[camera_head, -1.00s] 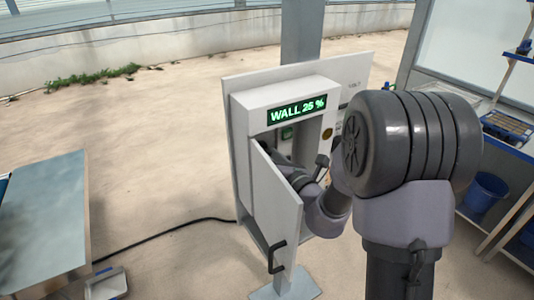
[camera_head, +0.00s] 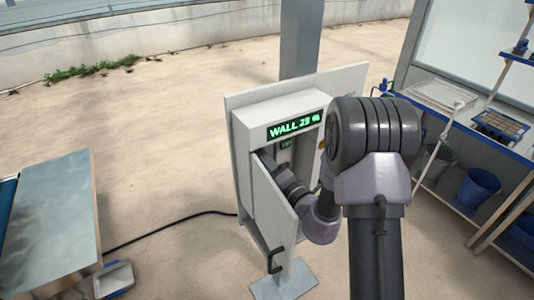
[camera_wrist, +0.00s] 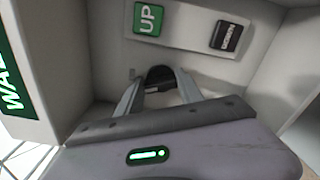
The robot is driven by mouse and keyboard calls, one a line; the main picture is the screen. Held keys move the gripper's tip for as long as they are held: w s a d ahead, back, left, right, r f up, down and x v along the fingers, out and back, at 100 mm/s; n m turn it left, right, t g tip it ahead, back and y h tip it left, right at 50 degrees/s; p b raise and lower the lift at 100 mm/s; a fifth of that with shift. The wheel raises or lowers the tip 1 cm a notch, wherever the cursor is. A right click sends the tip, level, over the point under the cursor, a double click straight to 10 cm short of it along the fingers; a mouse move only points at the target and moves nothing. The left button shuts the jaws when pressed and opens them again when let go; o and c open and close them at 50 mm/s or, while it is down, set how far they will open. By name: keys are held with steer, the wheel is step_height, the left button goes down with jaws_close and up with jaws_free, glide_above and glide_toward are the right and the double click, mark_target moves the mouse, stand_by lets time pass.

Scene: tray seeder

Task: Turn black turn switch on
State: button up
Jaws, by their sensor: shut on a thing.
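The black turn switch (camera_wrist: 160,71) shows in the wrist view as a dark rounded knob on the back panel inside the wall box. My gripper (camera_wrist: 160,82) is shut on it, one finger on each side. The fingers and the wrist body hide its lower part, so I cannot tell its angle. In the head view the wall box (camera_head: 242,165) hides the switch and the fingertips behind its open door (camera_head: 268,215). A lit green display (camera_head: 294,126) on top reads "WALL" and a blurred percentage.
The box walls are close on both sides. A metal table (camera_head: 50,220) stands left, a blue bucket (camera_head: 479,187) and shelving right. A black cable (camera_head: 170,226) crosses the floor.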

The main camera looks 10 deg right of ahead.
steer(key=shift+m+p, duration=2.1)
steer(key=shift+m, duration=0.1)
steer(key=shift+f, duration=0.1)
steer(key=o, duration=1.4)
steer(key=p+v, duration=0.2)
steer(key=v, duration=1.5)
steer(key=shift+s+d, duration=0.1)
steer(key=shift+s, duration=0.15)
